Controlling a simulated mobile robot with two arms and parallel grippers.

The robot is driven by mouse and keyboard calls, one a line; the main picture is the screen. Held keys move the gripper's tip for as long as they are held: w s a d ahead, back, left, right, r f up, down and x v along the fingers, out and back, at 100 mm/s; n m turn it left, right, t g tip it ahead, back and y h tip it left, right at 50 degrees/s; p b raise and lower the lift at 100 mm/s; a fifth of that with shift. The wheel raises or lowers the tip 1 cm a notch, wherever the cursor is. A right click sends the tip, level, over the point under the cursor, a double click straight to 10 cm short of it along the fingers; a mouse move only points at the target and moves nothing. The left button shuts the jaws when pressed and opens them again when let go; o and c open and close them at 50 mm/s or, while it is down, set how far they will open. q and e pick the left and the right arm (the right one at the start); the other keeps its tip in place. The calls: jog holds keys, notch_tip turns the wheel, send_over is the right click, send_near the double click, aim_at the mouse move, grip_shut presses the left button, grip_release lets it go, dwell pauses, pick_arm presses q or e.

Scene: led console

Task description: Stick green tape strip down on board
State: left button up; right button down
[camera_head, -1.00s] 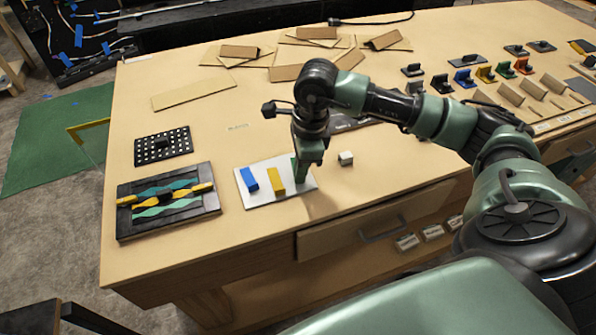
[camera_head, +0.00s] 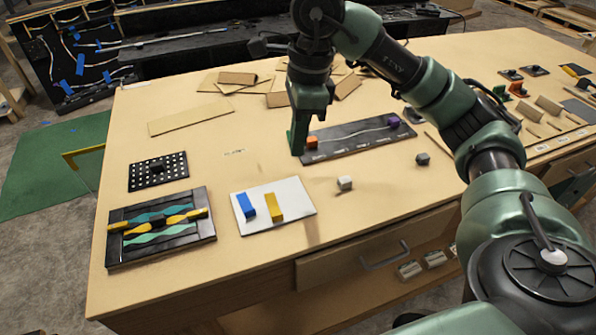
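My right gripper (camera_head: 310,112) is shut on the green tape strip (camera_head: 297,138), which hangs upright below it. Gripper and strip are at the left end of a long black board (camera_head: 345,146), in front of that end. The board has an orange block (camera_head: 312,142) at its left end, a purple block (camera_head: 393,121) at its right end, and a pale wavy line between them. I cannot tell whether the strip touches the board. A white card (camera_head: 294,193) bears a blue strip (camera_head: 245,205) and a yellow strip (camera_head: 274,206). My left gripper is not in view.
A black framed panel (camera_head: 201,244) with teal and yellow pieces lies at the front left, below a dotted black plate (camera_head: 180,183). A white cube (camera_head: 344,183) and a dark cube (camera_head: 422,159) sit in front of the board. Cardboard pieces (camera_head: 205,112) lie behind.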

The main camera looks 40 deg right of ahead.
notch_tip(320, 180, up, 4)
jog(key=shift+r+p, duration=0.15)
jog(key=shift+p, duration=0.25)
jog(key=shift+r+p, duration=1.9)
jog(key=shift+r, duration=0.1)
jog(key=shift+f, duration=0.15)
